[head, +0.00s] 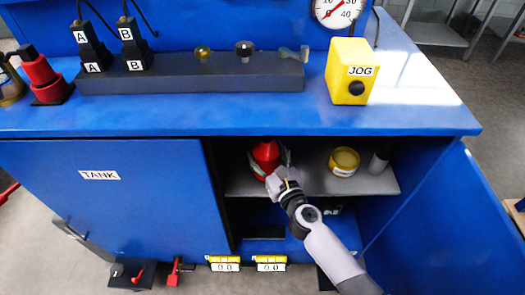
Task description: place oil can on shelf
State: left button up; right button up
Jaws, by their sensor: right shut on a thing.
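The red oil can (266,154) is inside the open cabinet, at the left part of the grey shelf (378,186). My right gripper (279,180) reaches in from the lower right and is shut on the can. The gripper hides the can's lower right side. I cannot tell whether the can's base touches the shelf. My left gripper is not in view.
The open door (455,225) is at right; the closed TANK door (110,205) is at left. A yellow JOG box (350,72) sits on the blue worktop.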

jog(key=x, duration=0.3)
jog(key=shift+w+a, duration=0.15)
jog(key=shift+w, duration=0.15)
notch_tip(320, 180, down, 4)
jog(key=b, duration=0.3)
jog(key=shift+r+b, duration=0.15)
jog(key=shift+b, duration=0.2)
jog(key=shift+r, duration=0.1)
jog(key=o, duration=1.4)
jog(key=shift+c, duration=0.2)
